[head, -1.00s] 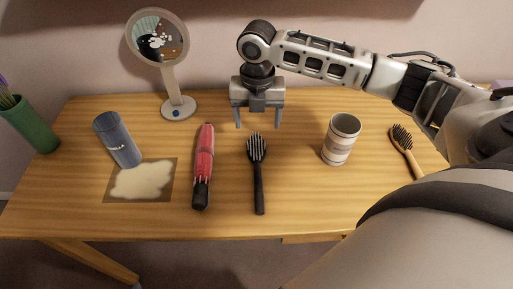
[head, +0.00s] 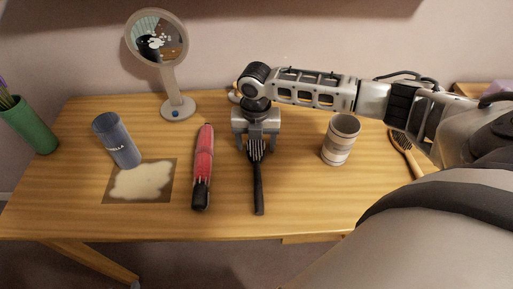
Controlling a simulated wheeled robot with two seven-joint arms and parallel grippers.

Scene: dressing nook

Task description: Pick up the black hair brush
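The black hair brush (head: 258,188) lies on the wooden table, its bristle head away from me and its handle toward the front edge. My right gripper (head: 256,150) is over the brush head, with one finger on each side of it. The fingers are apart and the gripper looks open. The gripper's body hides the far end of the brush head. I cannot tell whether the fingers touch the brush. My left gripper is not in the view.
A red umbrella (head: 203,165) lies just left of the brush. A striped cup (head: 340,139) and a wooden brush (head: 405,150) are to the right. A blue-grey canister (head: 117,140), a mat (head: 109,188) and a round mirror (head: 178,108) are to the left.

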